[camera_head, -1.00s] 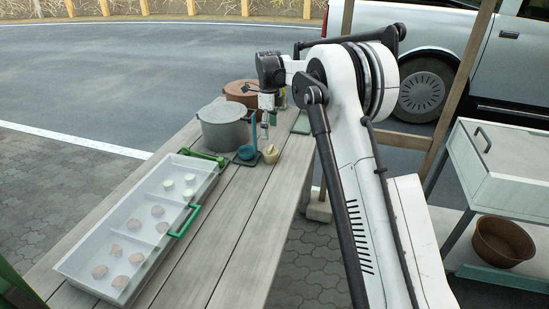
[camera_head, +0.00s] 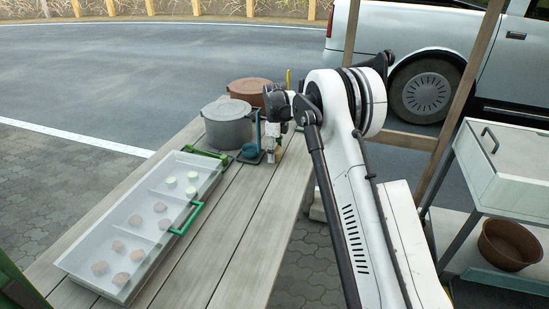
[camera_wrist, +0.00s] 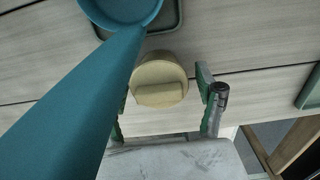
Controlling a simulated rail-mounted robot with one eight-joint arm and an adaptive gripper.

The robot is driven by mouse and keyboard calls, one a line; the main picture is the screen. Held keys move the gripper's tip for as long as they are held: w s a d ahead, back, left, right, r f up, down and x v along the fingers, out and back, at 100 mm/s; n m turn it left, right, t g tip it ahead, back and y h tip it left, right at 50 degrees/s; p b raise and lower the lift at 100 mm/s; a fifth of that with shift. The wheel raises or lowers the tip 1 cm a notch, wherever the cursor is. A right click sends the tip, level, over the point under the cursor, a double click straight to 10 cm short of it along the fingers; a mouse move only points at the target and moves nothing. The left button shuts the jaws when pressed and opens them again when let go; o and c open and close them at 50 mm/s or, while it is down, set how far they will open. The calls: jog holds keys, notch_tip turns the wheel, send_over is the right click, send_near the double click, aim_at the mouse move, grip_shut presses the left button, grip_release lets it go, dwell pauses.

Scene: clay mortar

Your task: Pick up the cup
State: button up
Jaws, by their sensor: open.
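A round beige cup-like thing (camera_wrist: 160,80) is in the middle of the wrist view, with a raised bar across its near side. I take it for the cup. My gripper (camera_wrist: 163,92) is open, with one finger on each side of it. I cannot tell whether either finger touches it. In the head view my gripper (camera_head: 271,155) is low over the wooden table, right of the teal ladle (camera_head: 249,150), and largely hides the cup. The ladle's long teal handle (camera_wrist: 75,95) covers much of the wrist view's left side.
The ladle is on a small dark tray (camera_wrist: 178,18). A grey lidded pot (camera_head: 228,128) and a brown pot (camera_head: 247,91) stand left and behind. A white compartmented tray (camera_head: 75,262) with several round pieces lies nearer. The table's (camera_head: 235,230) front middle is clear.

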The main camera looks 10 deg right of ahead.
jog(key=shift+f, duration=0.4)
jog(key=c, duration=1.3)
jog(key=shift+r, duration=0.1)
